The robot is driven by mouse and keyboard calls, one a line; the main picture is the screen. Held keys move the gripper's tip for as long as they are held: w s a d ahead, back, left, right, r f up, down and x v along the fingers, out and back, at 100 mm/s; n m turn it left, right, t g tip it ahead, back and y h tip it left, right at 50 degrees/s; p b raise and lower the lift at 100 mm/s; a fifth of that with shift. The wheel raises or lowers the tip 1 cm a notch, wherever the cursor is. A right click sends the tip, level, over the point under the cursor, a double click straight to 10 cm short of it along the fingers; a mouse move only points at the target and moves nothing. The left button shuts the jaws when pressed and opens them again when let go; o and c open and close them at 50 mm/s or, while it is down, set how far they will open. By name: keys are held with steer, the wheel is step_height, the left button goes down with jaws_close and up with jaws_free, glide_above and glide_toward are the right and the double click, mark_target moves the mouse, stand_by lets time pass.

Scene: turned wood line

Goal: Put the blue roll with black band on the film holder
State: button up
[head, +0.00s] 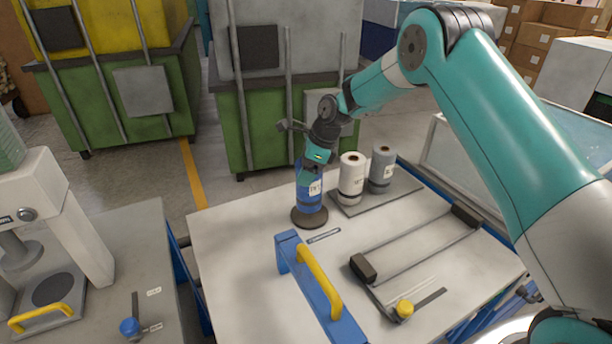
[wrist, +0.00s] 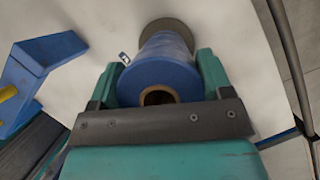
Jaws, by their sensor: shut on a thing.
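The blue roll with black band (head: 308,196) stands upright at the far left part of the white table. My gripper (head: 318,162) is shut on its upper part from above. In the wrist view the two fingers (wrist: 160,66) lie on either side of the blue roll (wrist: 158,78), and its open core faces me. The film holder, a dark round base (head: 309,221), is directly under the roll; its disc also shows past the roll's far end in the wrist view (wrist: 172,26). I cannot tell whether the roll rests on the base or is slightly above it.
A white roll (head: 351,180) and a grey roll (head: 381,168) stand on a grey plate (head: 402,191) just right of the holder. A blue frame with a yellow handle (head: 318,280) is in front. A two-rail fixture (head: 363,268) lies to the right.

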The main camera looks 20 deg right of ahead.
steer(key=shift+f, duration=1.3)
steer(key=shift+f, duration=0.15)
steer(key=o, duration=1.4)
